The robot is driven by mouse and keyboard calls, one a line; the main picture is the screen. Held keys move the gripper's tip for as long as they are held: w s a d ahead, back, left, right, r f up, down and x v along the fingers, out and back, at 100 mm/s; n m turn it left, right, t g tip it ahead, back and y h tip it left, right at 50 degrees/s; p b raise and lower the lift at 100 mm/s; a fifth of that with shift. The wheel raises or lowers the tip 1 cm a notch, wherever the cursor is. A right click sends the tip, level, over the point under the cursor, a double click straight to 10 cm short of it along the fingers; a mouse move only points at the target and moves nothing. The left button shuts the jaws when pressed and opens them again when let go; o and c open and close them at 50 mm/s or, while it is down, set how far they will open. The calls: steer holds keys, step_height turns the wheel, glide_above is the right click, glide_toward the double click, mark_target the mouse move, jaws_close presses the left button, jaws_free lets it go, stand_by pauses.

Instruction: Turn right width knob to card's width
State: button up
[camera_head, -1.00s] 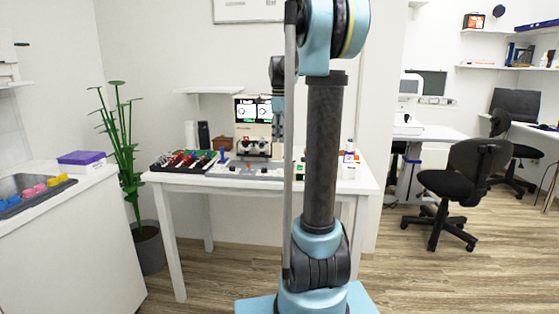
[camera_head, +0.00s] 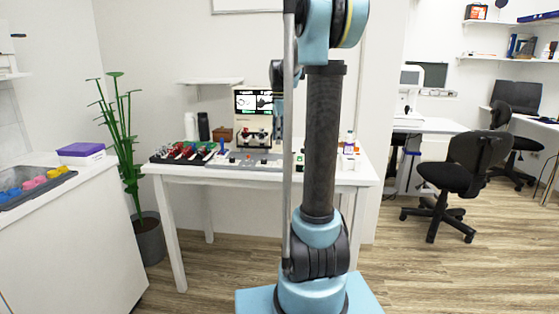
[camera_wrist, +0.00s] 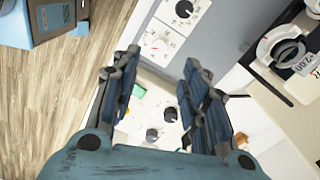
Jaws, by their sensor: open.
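The eye-test device (camera_head: 258,130) stands on the white table in the head view, with a two-panel screen (camera_head: 258,102). In the wrist view my gripper (camera_wrist: 155,76) is open and empty, one finger on each side of the middle. More dark knobs, such as one knob (camera_wrist: 170,114), show between the fingers. I cannot tell which is the right width knob; the labels are too small. No card is clearly identifiable. My arm hides my gripper in the head view.
The table (camera_head: 215,177) also carries a grey control panel (camera_head: 228,162), a rack of coloured items (camera_head: 183,153) and small bottles (camera_head: 349,146). A ringed white part (camera_wrist: 283,48) stands right of the fingers in the wrist view. A plant (camera_head: 128,150) stands left of the table.

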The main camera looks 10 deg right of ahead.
mark_target(280, 163)
step_height(280, 163, down, 10)
steer(key=shift+r, duration=0.25)
stand_by(0.3)
jaws_close()
